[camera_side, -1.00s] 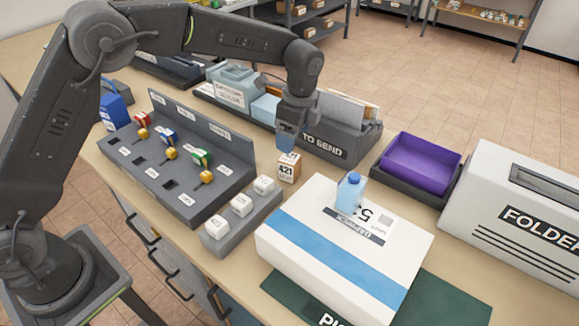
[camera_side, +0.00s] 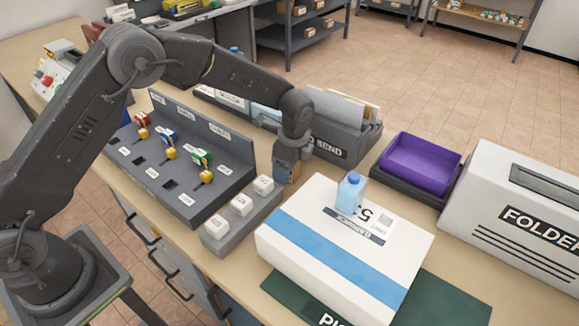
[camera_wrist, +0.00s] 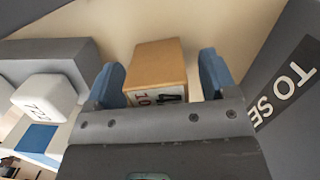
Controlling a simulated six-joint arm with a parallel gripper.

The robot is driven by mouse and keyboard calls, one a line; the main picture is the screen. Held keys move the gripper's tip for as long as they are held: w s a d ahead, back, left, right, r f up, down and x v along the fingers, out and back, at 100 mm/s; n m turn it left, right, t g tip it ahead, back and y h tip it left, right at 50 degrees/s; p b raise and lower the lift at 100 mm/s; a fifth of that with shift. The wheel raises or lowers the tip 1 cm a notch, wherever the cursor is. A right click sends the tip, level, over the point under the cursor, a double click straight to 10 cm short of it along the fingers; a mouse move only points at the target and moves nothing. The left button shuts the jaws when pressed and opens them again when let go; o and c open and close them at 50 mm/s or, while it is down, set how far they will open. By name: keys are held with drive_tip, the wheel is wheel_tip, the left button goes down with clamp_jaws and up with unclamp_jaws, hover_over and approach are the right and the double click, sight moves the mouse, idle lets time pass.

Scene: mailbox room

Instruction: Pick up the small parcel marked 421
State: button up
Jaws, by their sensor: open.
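The small parcel marked 421 is a brown box with a white printed label. In the wrist view the parcel (camera_wrist: 157,68) stands between the two blue fingers of my gripper (camera_wrist: 163,82), with some room visible on either side. The lower part of its label is hidden by the gripper body. In the side view my gripper (camera_side: 287,168) is lowered over the parcel's spot on the table. There it covers most of the parcel (camera_side: 294,179). The gripper is open.
A grey rack with white cubes (camera_side: 240,206) stands close at the left. The grey TO SEND tray (camera_side: 325,148) is just behind. A large white box (camera_side: 310,257) with a blue stripe and a bottle (camera_side: 350,191) on it is in front. A purple bin (camera_side: 420,165) sits at the right.

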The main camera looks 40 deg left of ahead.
drive_tip(key=c, duration=1)
drive_tip(key=shift+r, duration=0.1)
drive_tip(key=shift+c, duration=0.2)
